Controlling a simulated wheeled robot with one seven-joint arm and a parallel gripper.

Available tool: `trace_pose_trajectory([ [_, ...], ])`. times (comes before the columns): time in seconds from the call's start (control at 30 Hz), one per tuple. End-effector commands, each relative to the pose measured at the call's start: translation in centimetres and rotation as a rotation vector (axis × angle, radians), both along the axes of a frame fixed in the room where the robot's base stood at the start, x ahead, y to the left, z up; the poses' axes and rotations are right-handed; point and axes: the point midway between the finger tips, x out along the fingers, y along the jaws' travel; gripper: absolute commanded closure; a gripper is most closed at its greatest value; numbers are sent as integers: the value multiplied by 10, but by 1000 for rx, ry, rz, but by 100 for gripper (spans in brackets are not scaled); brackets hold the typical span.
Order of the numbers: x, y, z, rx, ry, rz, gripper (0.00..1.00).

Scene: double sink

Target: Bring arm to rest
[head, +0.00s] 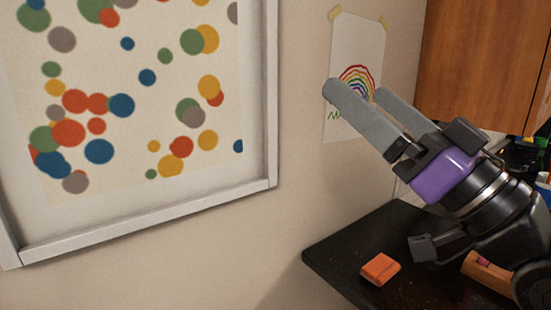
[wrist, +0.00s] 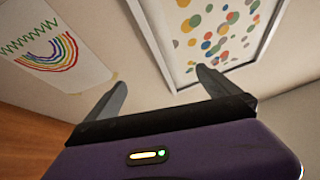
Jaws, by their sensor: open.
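My gripper (head: 354,95) is raised in the right half of the head view, above a dark countertop (head: 340,250). Its two grey fingers point up and to the left and stand apart with nothing between them. In the wrist view my gripper (wrist: 160,88) also shows both fingers spread and empty, facing the wall. My arm comes in from the right edge of the head view, and its lower part is out of frame.
An orange block (head: 380,269) lies on the countertop below my gripper. A wooden cabinet (head: 480,60) hangs at the upper right, near my arm. A rainbow drawing (head: 352,50) is taped behind the fingers. A framed dot picture (head: 130,100) hangs left. The space left of my gripper is clear.

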Motion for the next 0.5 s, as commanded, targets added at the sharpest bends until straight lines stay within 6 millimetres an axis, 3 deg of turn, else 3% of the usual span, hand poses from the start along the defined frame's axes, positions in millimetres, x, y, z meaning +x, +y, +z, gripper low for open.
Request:
trace_pose_trajectory([
  [0.27, -6, -61, -64, 229, -51, -230, 0],
  [0.5, -29, -98, -146, 308, -26, -448, 0],
])
